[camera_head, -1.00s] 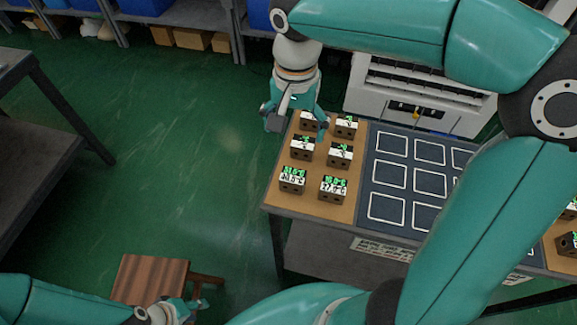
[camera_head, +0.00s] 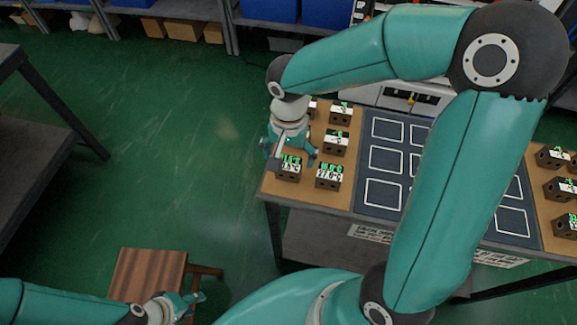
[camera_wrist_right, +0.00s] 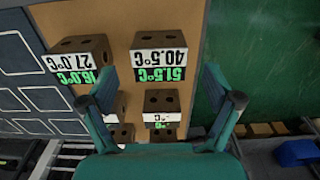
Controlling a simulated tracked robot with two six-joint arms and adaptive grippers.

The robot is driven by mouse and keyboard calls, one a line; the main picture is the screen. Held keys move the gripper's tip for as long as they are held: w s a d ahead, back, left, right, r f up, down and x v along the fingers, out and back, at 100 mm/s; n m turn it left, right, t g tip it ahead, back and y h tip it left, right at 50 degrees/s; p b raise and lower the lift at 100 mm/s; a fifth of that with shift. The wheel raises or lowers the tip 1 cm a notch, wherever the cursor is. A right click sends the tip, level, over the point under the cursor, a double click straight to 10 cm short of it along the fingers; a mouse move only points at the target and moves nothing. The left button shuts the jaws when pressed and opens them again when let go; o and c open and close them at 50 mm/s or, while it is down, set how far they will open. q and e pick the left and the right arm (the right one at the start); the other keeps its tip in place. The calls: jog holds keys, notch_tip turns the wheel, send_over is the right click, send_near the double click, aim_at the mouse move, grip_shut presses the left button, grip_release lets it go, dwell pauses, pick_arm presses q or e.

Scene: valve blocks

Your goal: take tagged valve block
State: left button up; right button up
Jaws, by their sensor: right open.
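Several dark brown valve blocks stand on the tan board (camera_head: 306,190). Each readable front has a black display with green digits and a white label with black digits. The front-left block (camera_head: 288,173) reads 51.5°C and 40.5°C; it also shows in the right wrist view (camera_wrist_right: 160,52). The front-right block (camera_head: 328,177) reads 16.0°C and 27.0°C, also in the wrist view (camera_wrist_right: 80,58). My right gripper (camera_head: 290,162) is open and empty above the left column, partly hiding it. In the wrist view its fingers (camera_wrist_right: 162,88) straddle that column. My left gripper (camera_head: 186,302) is low, away from the blocks.
A dark mat with white outlined squares (camera_head: 384,193) lies right of the board. More blocks (camera_head: 560,188) stand on another tan board at the far right. A wooden stool (camera_head: 147,275) stands near my left gripper. Green floor is clear left of the table.

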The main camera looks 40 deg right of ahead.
aim_at(288, 162)
notch_tip(288, 162, down, 3)
jog(key=shift+s+f, duration=0.1)
jog(key=shift+c, duration=0.3)
grip_shut()
